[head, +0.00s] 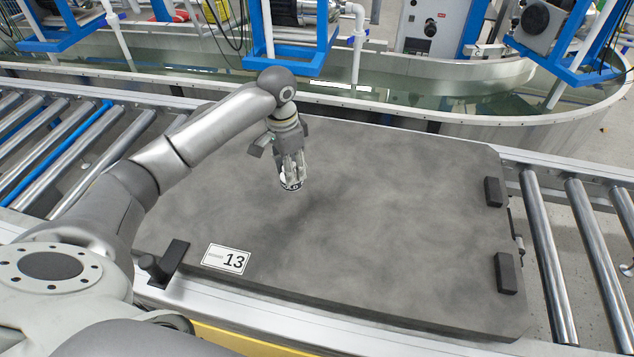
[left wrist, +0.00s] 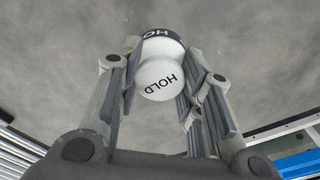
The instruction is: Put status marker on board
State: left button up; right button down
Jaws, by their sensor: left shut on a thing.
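The status marker (left wrist: 161,77) is a white, rounded piece with "HOLD" in dark letters and a dark band with white letters. My left gripper (head: 291,176) is shut on it, and the marker shows at the fingertips in the head view (head: 291,184). The board (head: 400,220) is a large dark grey slab below the gripper. Whether the marker touches the board I cannot tell. My right gripper is not in view.
A white label "13" (head: 226,259) lies at the board's front left, beside a black block (head: 170,263). Two black blocks (head: 493,191) (head: 506,273) sit at its right edge. Roller conveyors (head: 548,255) flank the board. A water tank (head: 440,85) stands behind. The board's middle is clear.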

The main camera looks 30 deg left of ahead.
pick_arm(q)
jog(key=w+d+f, duration=0.1)
jog(key=w+f, duration=0.1)
jog(key=w+d+f, duration=0.1)
jog(key=w+f, duration=0.1)
jog(key=w+d+f, duration=0.1)
jog(key=w+f, duration=0.1)
jog(key=f, duration=0.1)
jog(key=shift+d, duration=0.3)
notch_tip(320, 180, down, 3)
jog(key=shift+w+f+b, duration=0.1)
jog(key=shift+b, duration=0.25)
jog(key=o, duration=1.1)
jog(key=shift+c, duration=0.2)
notch_tip(320, 180, up, 12)
jog(key=shift+s+a+p, duration=0.15)
jog(key=shift+s+p, duration=0.15)
